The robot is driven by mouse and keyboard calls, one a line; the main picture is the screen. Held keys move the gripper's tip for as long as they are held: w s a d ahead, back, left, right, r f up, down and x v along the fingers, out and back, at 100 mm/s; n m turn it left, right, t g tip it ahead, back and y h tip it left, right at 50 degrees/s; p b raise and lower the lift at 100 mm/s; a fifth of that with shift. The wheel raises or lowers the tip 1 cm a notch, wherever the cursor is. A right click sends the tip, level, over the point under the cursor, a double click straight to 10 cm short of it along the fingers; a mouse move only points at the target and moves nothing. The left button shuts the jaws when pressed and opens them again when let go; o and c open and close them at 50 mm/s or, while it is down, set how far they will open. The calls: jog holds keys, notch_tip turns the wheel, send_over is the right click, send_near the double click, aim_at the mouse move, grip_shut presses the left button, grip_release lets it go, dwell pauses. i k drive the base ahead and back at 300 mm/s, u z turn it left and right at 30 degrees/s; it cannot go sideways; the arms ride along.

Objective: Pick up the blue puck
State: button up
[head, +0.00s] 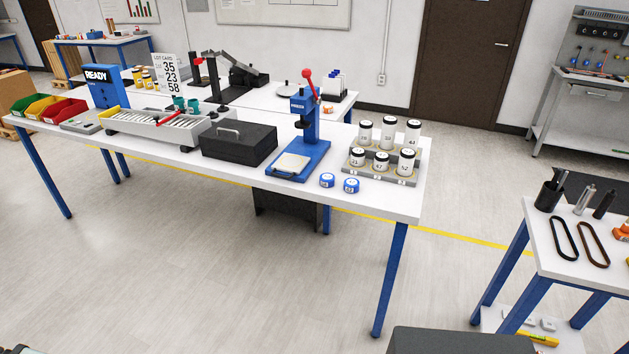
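Two small round blue pucks with white labelled tops sit near the front edge of the long white table (225,181). The label marks are too small to read. Both pucks rest on the tabletop with nothing on them. My gripper is not in view.
A blue press (306,130) with a red lever stands behind the pucks. A stepped rack (378,173) of white jars is to their right, and a black box (239,143) to the left. Open floor (230,260) lies before the table. A side table (560,263) stands right.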

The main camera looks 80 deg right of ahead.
aim_at(326, 180)
jog(key=i, duration=1.5)
jog(key=z, duration=2.2)
